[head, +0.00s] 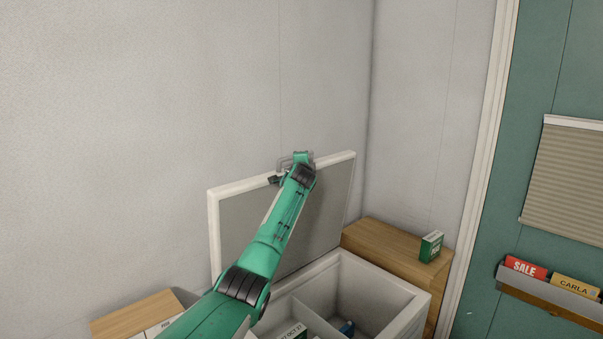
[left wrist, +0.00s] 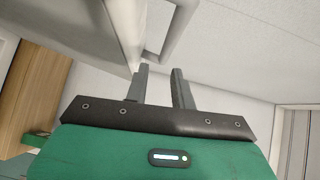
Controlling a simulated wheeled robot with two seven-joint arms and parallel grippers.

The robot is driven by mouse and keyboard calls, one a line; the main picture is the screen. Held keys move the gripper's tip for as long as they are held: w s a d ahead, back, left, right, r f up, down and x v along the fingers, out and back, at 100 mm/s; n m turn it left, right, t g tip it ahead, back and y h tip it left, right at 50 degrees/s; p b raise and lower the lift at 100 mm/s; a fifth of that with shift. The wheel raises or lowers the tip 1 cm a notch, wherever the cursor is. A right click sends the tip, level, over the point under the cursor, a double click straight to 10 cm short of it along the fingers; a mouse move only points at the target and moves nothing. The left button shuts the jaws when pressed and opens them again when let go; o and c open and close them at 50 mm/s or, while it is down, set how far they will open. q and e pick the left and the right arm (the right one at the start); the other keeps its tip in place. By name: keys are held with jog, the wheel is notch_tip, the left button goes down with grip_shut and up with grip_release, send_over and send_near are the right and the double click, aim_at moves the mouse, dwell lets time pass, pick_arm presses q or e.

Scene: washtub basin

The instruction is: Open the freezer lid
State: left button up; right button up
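The white freezer (head: 405,310) stands at the lower middle of the head view. Its lid (head: 235,240) is raised to near upright, with the grey inner side facing me. The lid handle (head: 285,163) is at the top edge, partly hidden by my wrist. In the left wrist view, the handle (left wrist: 185,30) and the lid's edge (left wrist: 118,40) lie just beyond the fingertips. My left gripper (left wrist: 160,69) is open, its fingers apart with nothing visible between them. My right gripper is in neither view.
A wooden cabinet (head: 385,238) with a green box (head: 431,247) on it stands right of the freezer. Another wooden top (head: 135,312) is at lower left. Packages lie in the freezer compartments. A wall (head: 180,90) rises behind the lid. A sign rack (head: 550,295) hangs at right.

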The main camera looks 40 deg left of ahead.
pick_arm(q)
jog(key=b+v, duration=0.3)
jog(key=v, duration=0.6)
jog(key=shift+d, duration=0.1)
dwell(0.5)
